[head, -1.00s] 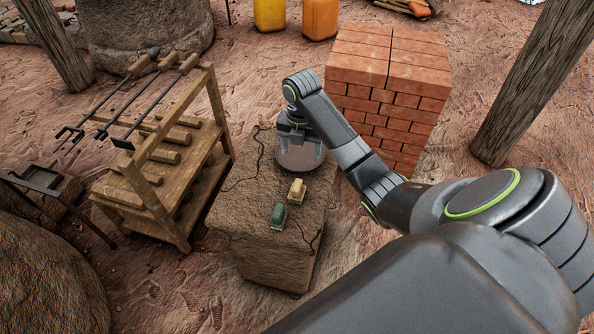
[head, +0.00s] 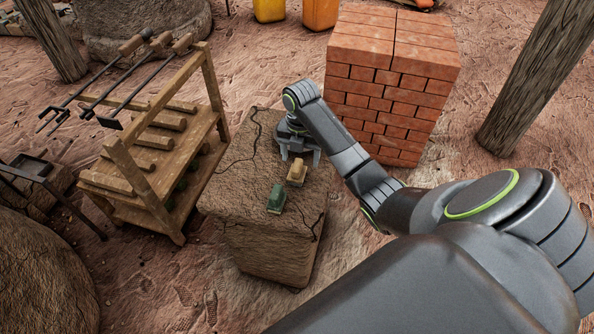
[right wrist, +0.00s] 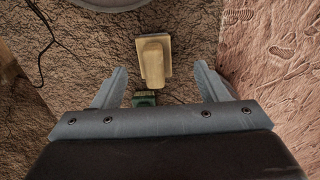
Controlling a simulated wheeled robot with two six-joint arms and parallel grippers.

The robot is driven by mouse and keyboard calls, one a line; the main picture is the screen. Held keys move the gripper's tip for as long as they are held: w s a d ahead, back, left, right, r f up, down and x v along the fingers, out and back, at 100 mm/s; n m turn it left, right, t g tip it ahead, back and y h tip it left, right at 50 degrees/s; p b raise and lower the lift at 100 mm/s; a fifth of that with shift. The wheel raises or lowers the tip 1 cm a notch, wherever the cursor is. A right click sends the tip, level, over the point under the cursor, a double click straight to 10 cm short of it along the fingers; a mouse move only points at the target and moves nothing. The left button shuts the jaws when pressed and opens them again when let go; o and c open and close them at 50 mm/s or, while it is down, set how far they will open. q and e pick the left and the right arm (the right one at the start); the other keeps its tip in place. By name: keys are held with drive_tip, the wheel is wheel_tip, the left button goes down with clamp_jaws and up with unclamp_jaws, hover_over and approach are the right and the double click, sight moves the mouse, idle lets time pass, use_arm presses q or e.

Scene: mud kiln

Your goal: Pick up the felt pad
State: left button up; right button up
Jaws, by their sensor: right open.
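Two small pads with raised grips lie on top of a rough mud block (head: 235,185). One is tan (head: 296,173) and one is green (head: 275,198); I cannot tell for sure which is the felt pad. My right gripper (head: 300,158) is open and empty, just behind the tan one in the head view. In the right wrist view the tan one (right wrist: 154,60) shows beyond and between the open fingers (right wrist: 159,75). The green one (right wrist: 145,98) is partly hidden by the gripper body. My left gripper is not in view.
A grey round disc (right wrist: 108,3) on the block shows at the top of the right wrist view. A wooden rack (head: 165,165) with rods and tools stands left of the block. A brick stack (head: 390,90) stands behind on the right. Wooden posts (head: 530,75) stand farther out.

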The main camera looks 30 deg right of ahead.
sight(297, 164)
drive_tip(key=f, duration=0.2)
drive_tip(key=a+f+b, duration=0.1)
drive_tip(key=f, duration=0.1)
drive_tip(key=shift+f, duration=0.8)
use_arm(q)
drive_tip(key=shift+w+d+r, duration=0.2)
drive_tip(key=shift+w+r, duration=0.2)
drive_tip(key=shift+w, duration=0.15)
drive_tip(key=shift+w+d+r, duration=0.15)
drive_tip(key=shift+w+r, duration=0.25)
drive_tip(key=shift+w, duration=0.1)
use_arm(e)
drive_tip(key=shift+w, duration=0.1)
drive_tip(key=c, duration=1.1)
drive_tip(key=shift+r, duration=0.2)
wheel_tip(297, 164, up, 9)
drive_tip(key=p, duration=0.3)
drive_tip(key=shift+f, duration=0.1)
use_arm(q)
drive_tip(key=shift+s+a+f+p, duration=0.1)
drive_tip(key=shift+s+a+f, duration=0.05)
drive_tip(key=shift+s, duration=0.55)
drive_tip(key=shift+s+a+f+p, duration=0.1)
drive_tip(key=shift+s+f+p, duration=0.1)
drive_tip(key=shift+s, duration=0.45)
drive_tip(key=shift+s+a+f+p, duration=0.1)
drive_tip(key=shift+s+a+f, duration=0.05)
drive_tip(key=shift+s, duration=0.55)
use_arm(e)
drive_tip(key=shift+r, duration=0.5)
